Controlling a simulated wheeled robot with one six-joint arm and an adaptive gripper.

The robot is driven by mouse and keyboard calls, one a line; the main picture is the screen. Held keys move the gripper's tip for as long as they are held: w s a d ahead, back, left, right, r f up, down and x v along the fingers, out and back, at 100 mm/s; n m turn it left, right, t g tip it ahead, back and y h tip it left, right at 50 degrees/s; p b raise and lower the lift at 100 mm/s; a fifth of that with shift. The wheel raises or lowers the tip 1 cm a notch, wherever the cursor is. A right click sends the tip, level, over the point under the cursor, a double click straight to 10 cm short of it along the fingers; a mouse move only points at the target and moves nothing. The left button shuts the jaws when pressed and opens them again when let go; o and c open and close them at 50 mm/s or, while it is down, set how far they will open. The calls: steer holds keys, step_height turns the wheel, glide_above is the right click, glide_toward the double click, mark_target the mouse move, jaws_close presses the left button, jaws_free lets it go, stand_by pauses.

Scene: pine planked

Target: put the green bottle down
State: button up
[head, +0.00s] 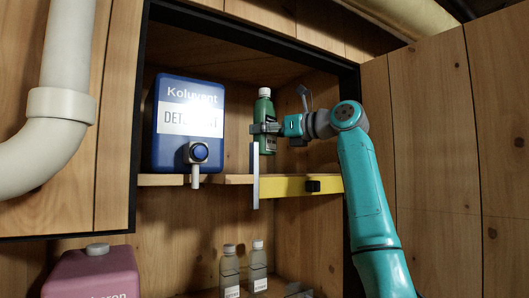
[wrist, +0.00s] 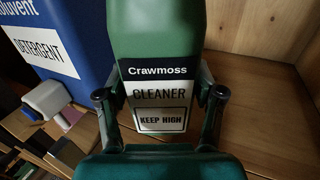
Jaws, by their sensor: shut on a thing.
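The green bottle (head: 264,108) with a white cap is upright inside the upper part of the wooden cupboard, right of the blue detergent container (head: 180,95). My gripper (head: 266,128) reaches in from the right and is shut around its middle. In the head view, a gap shows between its base and the shelf's front edge (head: 225,179); I cannot tell exactly how high it is. In the wrist view, the bottle (wrist: 160,45) fills the middle, its label reading "Crawmoss CLEANER KEEP HIGH", with my gripper's fingers (wrist: 160,97) on both sides.
A yellow bar (head: 285,187) with a black part runs along the shelf edge, and a grey upright strip (head: 255,175) stands before it. Two clear bottles (head: 258,268) stand below. A pink container (head: 95,272) and white pipe (head: 62,105) are left. The cupboard door (head: 430,130) is right.

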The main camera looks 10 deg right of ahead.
mark_target(272, 148)
steer(key=shift+s+f, duration=0.1)
steer(key=shift+f, duration=2.15)
steer(key=shift+f, duration=0.15)
steer(key=o, duration=1.7)
steer(key=shift+s+d, duration=0.2)
steer(key=shift+d, duration=0.05)
steer(key=v, duration=1.1)
steer(key=shift+s+d, duration=0.1)
